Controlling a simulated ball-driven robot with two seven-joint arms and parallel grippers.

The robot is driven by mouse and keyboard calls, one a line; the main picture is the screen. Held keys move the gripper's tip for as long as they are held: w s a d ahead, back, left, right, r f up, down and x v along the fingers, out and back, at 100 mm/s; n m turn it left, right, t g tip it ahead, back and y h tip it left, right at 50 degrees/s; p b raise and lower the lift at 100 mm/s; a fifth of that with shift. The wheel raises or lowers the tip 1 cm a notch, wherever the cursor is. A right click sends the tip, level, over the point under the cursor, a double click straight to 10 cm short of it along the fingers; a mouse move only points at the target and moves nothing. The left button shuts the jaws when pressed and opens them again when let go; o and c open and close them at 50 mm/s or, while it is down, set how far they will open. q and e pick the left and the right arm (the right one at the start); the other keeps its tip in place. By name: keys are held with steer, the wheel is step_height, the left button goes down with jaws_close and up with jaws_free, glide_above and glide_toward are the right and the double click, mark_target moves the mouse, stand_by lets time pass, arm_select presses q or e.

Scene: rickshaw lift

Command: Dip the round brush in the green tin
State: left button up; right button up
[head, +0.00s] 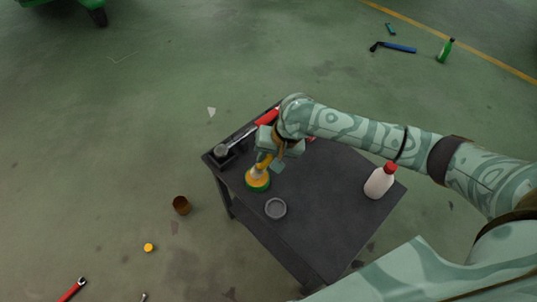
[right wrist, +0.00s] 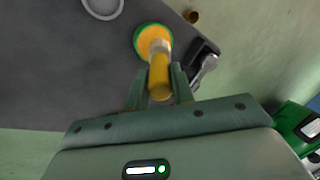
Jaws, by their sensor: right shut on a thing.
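My right gripper (head: 268,155) is shut on the yellow handle of the round brush (head: 259,168) above the dark table. The brush points down at the green tin (head: 250,187), which stands near the table's left edge. In the right wrist view, the brush (right wrist: 159,76) lies between the fingers of the gripper (right wrist: 162,88). Its pale collar overlaps the yellow inside of the green tin (right wrist: 137,41). The brush's lower end is hard to make out, so I cannot tell how deep it sits. My left gripper is out of view.
A grey round dish (head: 275,208) sits beside the tin on the table (head: 325,215). A white bottle with a red cap (head: 379,182) stands at the right. A black tray (head: 222,160) and a red object (head: 267,116) lie along the back left edge. A brown pot (head: 181,205) stands on the floor.

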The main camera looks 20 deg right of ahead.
steer(key=shift+f, duration=0.45)
stand_by(0.3)
arm_select(q)
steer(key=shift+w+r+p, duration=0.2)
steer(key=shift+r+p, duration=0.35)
steer(key=shift+p, duration=0.05)
arm_select(e)
steer(key=shift+s+f, duration=0.1)
steer(key=shift+f, duration=0.05)
stand_by(1.8)
